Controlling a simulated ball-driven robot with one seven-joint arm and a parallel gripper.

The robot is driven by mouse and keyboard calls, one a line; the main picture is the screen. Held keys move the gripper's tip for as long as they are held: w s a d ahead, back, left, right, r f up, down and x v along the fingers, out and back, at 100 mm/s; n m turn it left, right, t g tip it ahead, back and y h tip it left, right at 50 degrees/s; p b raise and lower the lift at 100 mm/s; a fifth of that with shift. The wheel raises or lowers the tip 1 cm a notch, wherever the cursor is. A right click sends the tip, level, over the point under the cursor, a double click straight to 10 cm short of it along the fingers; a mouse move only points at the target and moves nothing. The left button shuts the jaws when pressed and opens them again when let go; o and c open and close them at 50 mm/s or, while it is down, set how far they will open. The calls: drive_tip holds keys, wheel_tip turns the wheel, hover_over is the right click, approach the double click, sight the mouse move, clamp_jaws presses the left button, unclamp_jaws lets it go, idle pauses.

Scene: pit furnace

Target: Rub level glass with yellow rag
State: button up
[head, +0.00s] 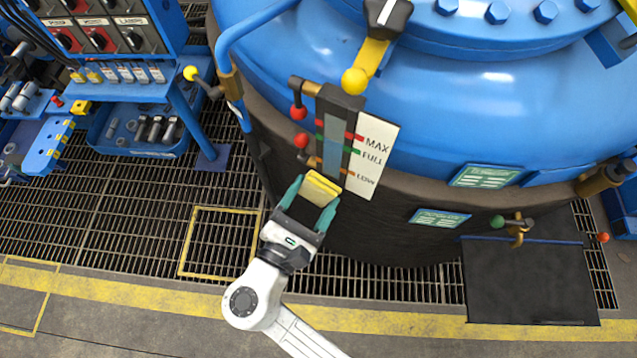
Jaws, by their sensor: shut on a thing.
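The level glass (335,140) is a narrow bluish-grey pane in a dark upright frame on the side of the blue vessel. A white scale plate marked MAX, FULL and LOW (372,157) stands just right of it. My gripper (314,195) is shut on the folded yellow rag (322,186), with a teal finger on either side of it. The rag is at the lower end of the level glass, just below the LOW mark. I cannot tell whether the rag touches the glass.
Red-knobbed valve levers (299,112) stick out left of the glass. A yellow-knobbed lever (354,80) hangs above it. A blue pipe (222,60) runs down the vessel's left side. A control panel (105,38) and tool tray (150,132) stand left.

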drive_tip(key=shift+s+a, duration=0.25)
drive_tip(key=shift+s, duration=0.4)
drive_tip(key=shift+p+v, duration=0.3)
drive_tip(key=shift+v, duration=1.2)
drive_tip(key=shift+s, duration=0.1)
